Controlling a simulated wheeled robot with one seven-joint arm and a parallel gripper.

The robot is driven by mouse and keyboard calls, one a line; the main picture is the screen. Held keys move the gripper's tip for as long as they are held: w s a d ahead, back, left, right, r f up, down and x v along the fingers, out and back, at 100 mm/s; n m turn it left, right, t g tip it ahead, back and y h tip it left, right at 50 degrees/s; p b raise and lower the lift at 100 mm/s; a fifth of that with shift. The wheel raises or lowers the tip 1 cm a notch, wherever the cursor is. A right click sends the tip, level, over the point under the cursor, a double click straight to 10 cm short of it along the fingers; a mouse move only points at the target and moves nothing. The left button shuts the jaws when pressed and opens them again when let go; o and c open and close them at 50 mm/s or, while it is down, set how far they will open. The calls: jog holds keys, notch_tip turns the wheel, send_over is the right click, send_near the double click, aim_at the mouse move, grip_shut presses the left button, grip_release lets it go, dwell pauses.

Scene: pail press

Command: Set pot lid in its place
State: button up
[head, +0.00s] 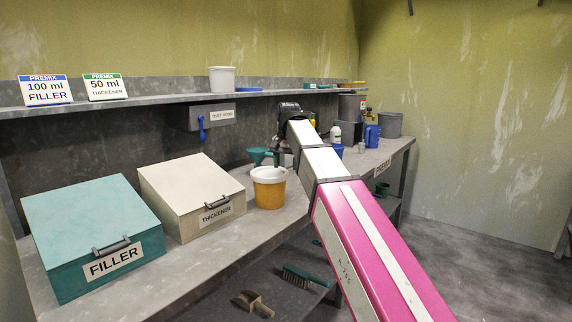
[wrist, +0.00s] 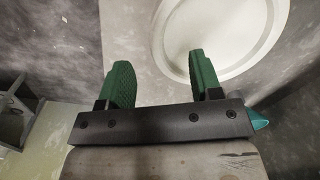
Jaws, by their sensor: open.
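My gripper (wrist: 160,72) is open, with two green fingers apart and nothing between them. In the head view my gripper (head: 281,157) is small and dark, over the bench just behind and right of an orange pail with a white top (head: 269,175). In the wrist view a large round white disc with a raised rim (wrist: 225,38) lies beyond the fingertips, mostly to the right. The right finger overlaps it in the picture; I cannot tell if they touch. I cannot tell whether this disc is the pot lid or the pail's top.
A teal funnel (head: 259,154) stands close behind the pail. The THICKENER box (head: 190,194) and FILLER box (head: 92,235) stand to the left. A shelf (head: 160,101) with a white tub (head: 222,79) runs above. Bottles, a blue jug (head: 372,136) and grey buckets crowd the bench's far end.

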notch_tip(320, 180, up, 8)
dwell(1.0)
dwell(0.4)
